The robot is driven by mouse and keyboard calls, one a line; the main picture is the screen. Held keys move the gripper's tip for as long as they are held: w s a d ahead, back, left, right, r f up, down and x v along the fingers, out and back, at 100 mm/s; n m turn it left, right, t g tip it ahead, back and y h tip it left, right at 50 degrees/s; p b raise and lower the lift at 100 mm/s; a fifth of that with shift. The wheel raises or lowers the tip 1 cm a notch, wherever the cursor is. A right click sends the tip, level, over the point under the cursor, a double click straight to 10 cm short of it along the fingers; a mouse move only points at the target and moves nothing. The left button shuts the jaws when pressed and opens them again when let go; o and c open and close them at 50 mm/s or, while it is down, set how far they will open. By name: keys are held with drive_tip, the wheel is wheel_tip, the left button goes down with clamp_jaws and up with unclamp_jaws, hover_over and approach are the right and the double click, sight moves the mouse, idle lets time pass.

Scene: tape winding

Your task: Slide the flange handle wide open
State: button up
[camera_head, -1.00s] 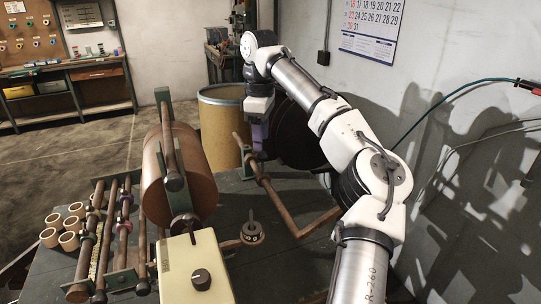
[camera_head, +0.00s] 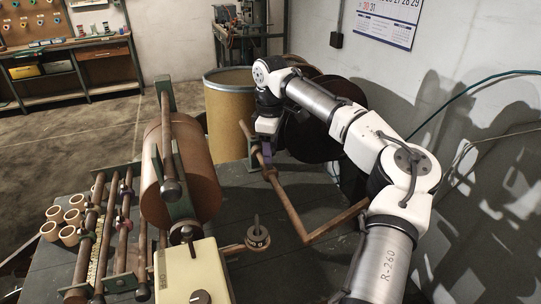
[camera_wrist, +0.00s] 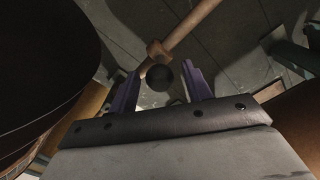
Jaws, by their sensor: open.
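The flange handle looks to be the brown rusty bar (camera_head: 287,205), which runs from near the barrel to a bend and then to the right behind my arm. Its far end has a dark round tip (camera_wrist: 160,77), seen in the wrist view. My gripper (camera_head: 266,153) is at this far end, with its purple fingers pointing down. In the wrist view, my open fingers (camera_wrist: 161,88) stand on either side of the dark tip, with gaps visible. Contact cannot be told. The bar's right end is partly hidden by my arm.
A large brown roll (camera_head: 190,175) on a green stand is left of the bar. A yellow barrel (camera_head: 228,115) stands behind. Dark reels (camera_head: 308,135) are close to my wrist on the right. A cream control box (camera_head: 188,272) is in front. The dark tabletop between is mostly clear.

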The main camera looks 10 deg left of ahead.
drive_tip(key=shift+f, duration=1.8)
clamp_jaws()
